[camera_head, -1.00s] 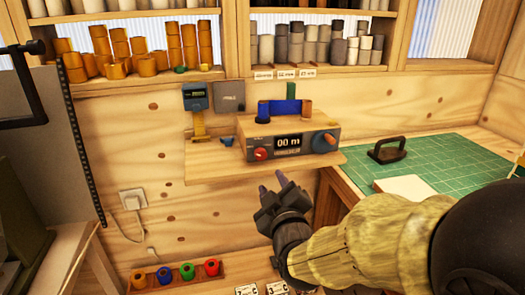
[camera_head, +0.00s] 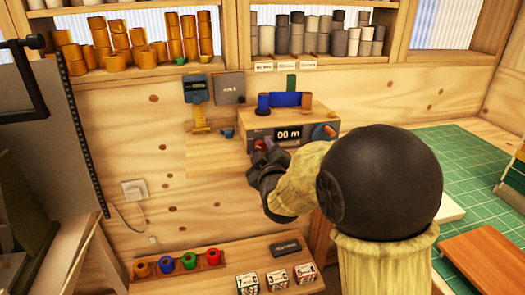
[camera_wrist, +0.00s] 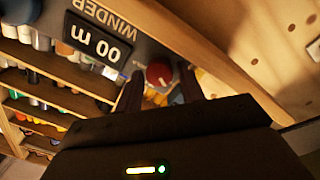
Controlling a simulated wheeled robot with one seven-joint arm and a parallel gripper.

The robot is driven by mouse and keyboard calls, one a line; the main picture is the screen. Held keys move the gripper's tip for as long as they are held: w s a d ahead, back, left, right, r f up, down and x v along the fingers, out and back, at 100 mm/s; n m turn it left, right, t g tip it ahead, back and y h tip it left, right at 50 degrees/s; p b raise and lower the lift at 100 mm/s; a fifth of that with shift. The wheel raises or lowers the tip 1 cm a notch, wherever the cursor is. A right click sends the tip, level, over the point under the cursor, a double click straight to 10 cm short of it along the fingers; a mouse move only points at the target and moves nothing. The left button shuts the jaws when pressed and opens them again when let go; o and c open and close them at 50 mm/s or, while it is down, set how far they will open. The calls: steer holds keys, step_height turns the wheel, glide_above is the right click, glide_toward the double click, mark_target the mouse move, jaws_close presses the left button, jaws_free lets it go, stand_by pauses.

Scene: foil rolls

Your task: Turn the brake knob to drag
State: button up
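The winder (camera_head: 246,121) is a grey and wooden box with a display reading "00 m"; it stands on a small wall shelf. A red knob (camera_wrist: 158,74) on its front shows in the wrist view between my fingertips; no lettering for it is readable. A second knob, grey and orange (camera_head: 325,132), is at the right end of the front. My gripper (camera_head: 265,150) is at the winder's lower left front and hides most of the red knob in the head view. In the wrist view my gripper (camera_wrist: 161,86) is open, fingers either side of the red knob; contact is unclear.
A blue roll (camera_head: 286,100) sits on top of the winder. A blue gauge (camera_head: 195,88) hangs on the wall to its left. A rack of coloured spools (camera_head: 178,264) stands below. A green cutting mat (camera_head: 463,160) lies on the right.

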steer(key=c, duration=0.7)
steer(key=shift+m+b, duration=0.4)
steer(key=m+b, duration=0.4)
steer(key=m, duration=0.1)
steer(key=shift+f, duration=0.1)
steer(key=m+b, duration=0.3)
steer(key=m, duration=0.1)
steer(key=shift+g, duration=0.3)
steer(key=shift+m+y+b, duration=0.3)
steer(key=shift+m+b, duration=0.3)
steer(key=shift+m, duration=0.2)
steer(key=shift+d+r, duration=0.1)
steer(key=shift+r, duration=0.1)
